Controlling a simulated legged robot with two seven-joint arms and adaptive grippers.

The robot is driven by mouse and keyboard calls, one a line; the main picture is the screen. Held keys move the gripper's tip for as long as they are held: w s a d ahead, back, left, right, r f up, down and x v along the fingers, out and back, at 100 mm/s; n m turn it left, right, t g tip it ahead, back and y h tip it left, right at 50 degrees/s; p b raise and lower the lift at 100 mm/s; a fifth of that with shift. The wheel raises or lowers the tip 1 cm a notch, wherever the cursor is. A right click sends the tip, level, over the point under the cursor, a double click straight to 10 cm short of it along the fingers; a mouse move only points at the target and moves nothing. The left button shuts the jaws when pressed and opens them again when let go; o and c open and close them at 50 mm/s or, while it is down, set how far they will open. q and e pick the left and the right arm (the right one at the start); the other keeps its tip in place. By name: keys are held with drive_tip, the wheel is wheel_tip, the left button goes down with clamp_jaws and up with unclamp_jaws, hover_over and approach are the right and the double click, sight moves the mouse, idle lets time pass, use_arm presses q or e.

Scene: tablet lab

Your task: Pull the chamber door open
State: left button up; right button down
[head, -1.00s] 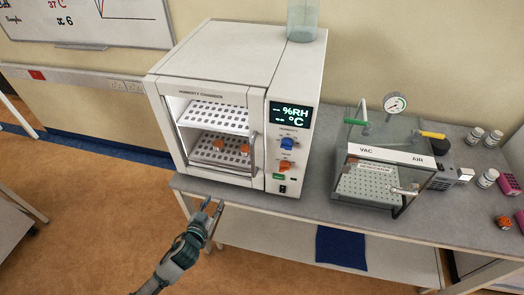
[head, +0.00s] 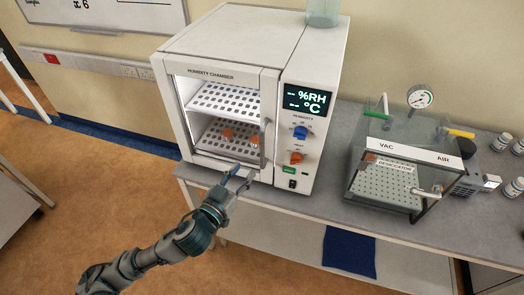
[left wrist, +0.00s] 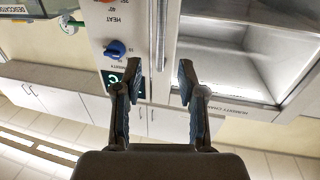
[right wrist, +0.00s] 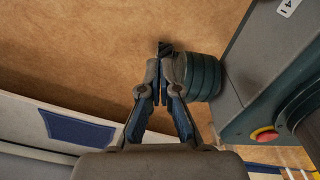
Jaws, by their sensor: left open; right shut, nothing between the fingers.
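The white humidity chamber (head: 330,75) stands on the bench, its door (head: 218,165) shut as far as I can see. The door has a clear pane and a vertical bar handle (head: 263,143) on its right edge. My left gripper (head: 236,180) is open and empty, just in front of the door's lower right part. In the left wrist view, the handle (left wrist: 161,38) lies ahead, lined up with the gap between the left fingers (left wrist: 158,84); contact cannot be told. My right gripper (right wrist: 161,85) is shut and empty, seen only in the right wrist view.
Orange items (head: 228,134) sit on the chamber's lower shelf. A clear vacuum desiccator (head: 385,185) with a gauge (head: 420,96) stands to the right. A glass vessel (head: 323,10) stands on the chamber. The floor in front of the bench (head: 305,206) is open.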

sight(261, 147)
use_arm(q)
drive_tip(key=x, duration=0.5)
drive_tip(key=p+x, duration=0.1)
drive_tip(key=x, duration=0.5)
drive_tip(key=shift+w+a+r, duration=0.1)
drive_tip(key=shift+w+r, duration=0.1)
drive_tip(key=shift+w, duration=0.3)
drive_tip(key=shift+d, duration=0.35)
drive_tip(key=c, duration=0.6)
drive_tip(key=shift+a, duration=0.1)
clamp_jaws()
use_arm(e)
drive_tip(key=shift+w+d+r, duration=0.15)
drive_tip(key=shift+d+r, duration=0.1)
drive_tip(key=shift+r, duration=0.55)
